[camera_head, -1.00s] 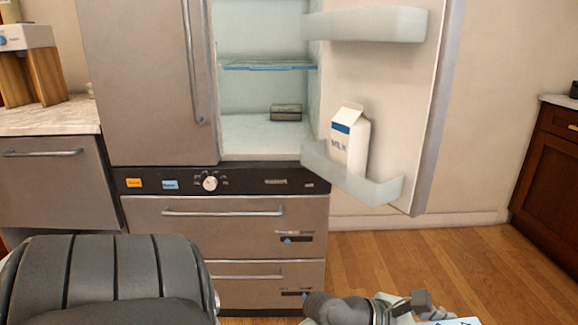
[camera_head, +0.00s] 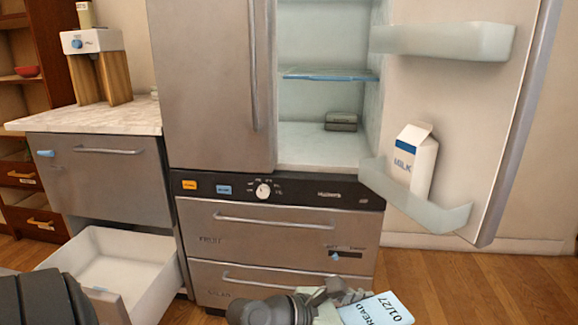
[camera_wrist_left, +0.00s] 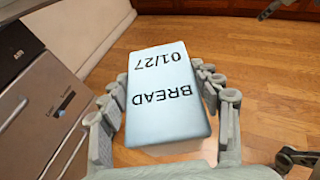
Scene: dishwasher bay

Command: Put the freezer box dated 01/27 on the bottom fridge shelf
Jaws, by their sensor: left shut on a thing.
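The freezer box (camera_head: 379,309), light blue and marked BREAD 01/27, shows at the bottom edge of the head view. In the left wrist view the box (camera_wrist_left: 165,95) lies between the fingers. My left gripper (camera_head: 335,300) is shut on the box, in front of and below the open fridge; it also shows in the left wrist view (camera_wrist_left: 165,108). The bottom fridge shelf (camera_head: 305,150) is a pale flat surface behind the open door. A small grey container (camera_head: 341,121) sits at its back right; the front is clear.
The open fridge door (camera_head: 480,130) stands at the right, with a milk carton (camera_head: 413,165) in its lower bin. A blue-edged shelf (camera_head: 325,74) is above the bottom one. An open white drawer (camera_head: 115,262) juts out at the lower left. Wood floor is clear on the right.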

